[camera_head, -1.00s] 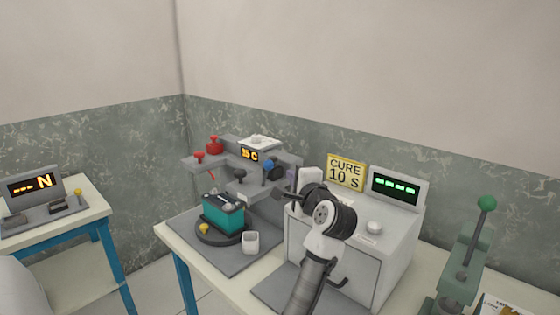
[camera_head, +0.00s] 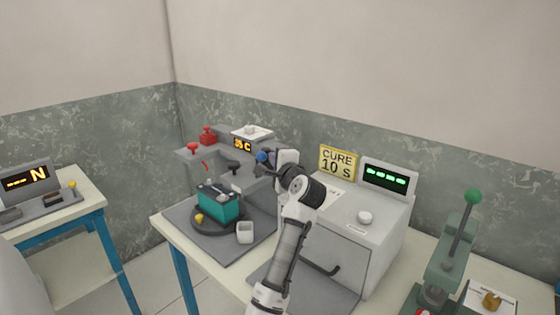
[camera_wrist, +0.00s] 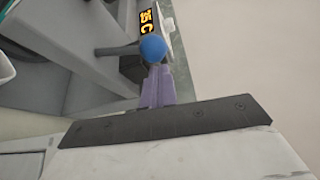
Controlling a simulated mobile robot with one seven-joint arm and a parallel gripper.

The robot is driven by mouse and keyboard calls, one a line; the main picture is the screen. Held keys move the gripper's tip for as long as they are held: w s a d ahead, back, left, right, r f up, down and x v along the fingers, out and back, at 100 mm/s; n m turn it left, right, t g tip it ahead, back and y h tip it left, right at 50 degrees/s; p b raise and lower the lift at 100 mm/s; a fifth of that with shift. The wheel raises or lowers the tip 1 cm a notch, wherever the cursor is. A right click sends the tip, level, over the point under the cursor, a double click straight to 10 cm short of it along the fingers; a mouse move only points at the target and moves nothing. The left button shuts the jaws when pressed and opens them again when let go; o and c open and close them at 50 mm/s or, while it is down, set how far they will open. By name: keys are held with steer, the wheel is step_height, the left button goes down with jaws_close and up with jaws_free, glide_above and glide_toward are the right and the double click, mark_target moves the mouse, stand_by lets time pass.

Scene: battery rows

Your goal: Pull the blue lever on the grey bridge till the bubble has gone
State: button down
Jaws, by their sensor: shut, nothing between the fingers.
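The grey bridge (camera_head: 205,160) stands at the back of the table over a teal battery (camera_head: 218,205). Its blue lever knob (camera_head: 262,157) is at the bridge's right end. In the wrist view the round blue knob (camera_wrist: 152,47) sits on a grey rod, right at the ends of my fingers. My gripper (camera_head: 259,169) is shut and empty, with its tips beside the knob; whether they touch it I cannot tell. In the wrist view my pale purple fingers (camera_wrist: 156,72) are together. I cannot make out a bubble.
An orange display (camera_head: 242,145) on the bridge reads a number and C. Red knobs (camera_head: 207,135) are on its left. A white cup (camera_head: 245,232) stands before the battery. A white oven (camera_head: 350,235) stands right, a green lever press (camera_head: 450,255) beyond it.

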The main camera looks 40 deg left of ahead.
steer(key=shift+w+a, duration=0.35)
steer(key=shift+a, duration=0.25)
